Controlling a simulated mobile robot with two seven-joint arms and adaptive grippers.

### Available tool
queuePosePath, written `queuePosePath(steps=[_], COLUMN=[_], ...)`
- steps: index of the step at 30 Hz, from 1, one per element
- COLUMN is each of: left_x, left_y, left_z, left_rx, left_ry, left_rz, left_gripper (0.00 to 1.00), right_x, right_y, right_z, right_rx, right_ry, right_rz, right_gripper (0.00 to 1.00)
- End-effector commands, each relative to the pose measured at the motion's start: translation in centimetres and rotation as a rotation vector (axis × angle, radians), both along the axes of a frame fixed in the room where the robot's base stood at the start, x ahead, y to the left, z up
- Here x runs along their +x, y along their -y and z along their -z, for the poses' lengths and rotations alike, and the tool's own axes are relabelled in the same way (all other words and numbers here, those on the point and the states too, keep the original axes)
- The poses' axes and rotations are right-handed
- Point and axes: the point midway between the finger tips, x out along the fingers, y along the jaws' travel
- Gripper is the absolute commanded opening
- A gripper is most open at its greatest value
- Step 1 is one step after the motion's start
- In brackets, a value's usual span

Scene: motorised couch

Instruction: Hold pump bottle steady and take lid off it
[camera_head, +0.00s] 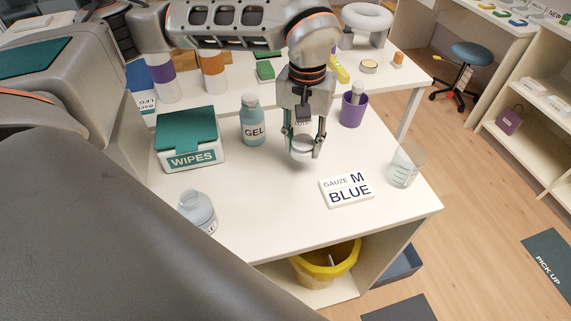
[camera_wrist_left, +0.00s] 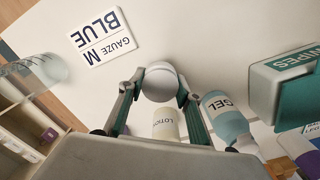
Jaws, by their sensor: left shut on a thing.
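My left gripper (camera_head: 303,146) is shut on a round grey-white lid (camera_head: 301,150), above the white table. The wrist view shows the lid (camera_wrist_left: 160,82) between the two fingertips. A bottle labelled LOTION (camera_wrist_left: 165,124) stands beyond the gripper; in the head view it is mostly hidden behind the fingers. I cannot tell for sure which bottle is the pump bottle. My right gripper is not in view.
A teal GEL bottle (camera_head: 253,122) and a WIPES box (camera_head: 190,143) stand left of the gripper. A GAUZE M BLUE pack (camera_head: 346,190), a clear beaker (camera_head: 405,166) and a purple cup (camera_head: 353,109) are to the right. The table's front middle is clear; a yellow bucket (camera_head: 325,264) sits below.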

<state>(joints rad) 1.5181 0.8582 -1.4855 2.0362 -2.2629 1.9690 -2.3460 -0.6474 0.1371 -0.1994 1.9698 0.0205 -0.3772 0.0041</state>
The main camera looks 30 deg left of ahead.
Motion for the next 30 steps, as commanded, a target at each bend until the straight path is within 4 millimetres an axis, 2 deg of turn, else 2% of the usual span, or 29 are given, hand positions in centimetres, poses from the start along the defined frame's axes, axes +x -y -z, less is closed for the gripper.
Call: queuePosePath(steps=[1,5,30], left_x=[0.1,0.1,-0.2], left_y=[0.0,-0.1,-0.5], left_z=[0.7,0.1,-9.3], left_rx=[-0.002,-0.002,-0.018], left_ry=[-0.005,-0.007,0.003], left_rz=[-0.097,-0.391,-2.292], left_gripper=[0.08,0.08,0.08], right_x=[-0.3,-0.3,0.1], right_y=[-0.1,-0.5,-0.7], right_z=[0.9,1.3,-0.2], right_rx=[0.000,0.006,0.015], right_ry=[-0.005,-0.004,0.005], right_rz=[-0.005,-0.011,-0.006], right_gripper=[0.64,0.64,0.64])
